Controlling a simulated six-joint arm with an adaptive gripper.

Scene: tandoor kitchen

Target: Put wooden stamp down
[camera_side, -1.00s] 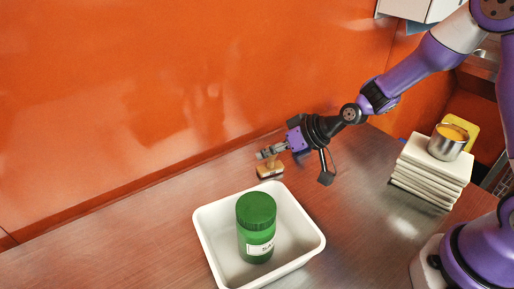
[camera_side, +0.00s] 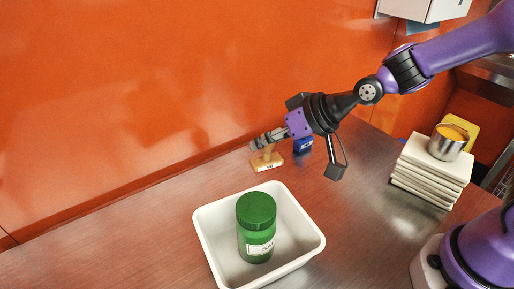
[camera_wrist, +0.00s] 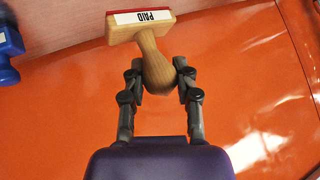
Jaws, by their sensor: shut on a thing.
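The wooden stamp (camera_side: 267,162) has a pale block base and a rounded handle. In the wrist view the stamp (camera_wrist: 145,25) shows a white "PAID" label and a red edge on its base. My gripper (camera_side: 262,142) is shut on the handle, with one finger on each side of it in the wrist view (camera_wrist: 159,72). The stamp is near the orange wall with its base downward in the side view. I cannot tell whether the base touches the counter.
A blue object (camera_side: 303,146) stands close by to the right of the stamp; it also shows in the wrist view (camera_wrist: 8,45). A white tray (camera_side: 207,232) holds a green jar (camera_side: 256,225). Stacked white slabs (camera_side: 425,172) bear a metal cup (camera_side: 446,144). The counter left of the tray is clear.

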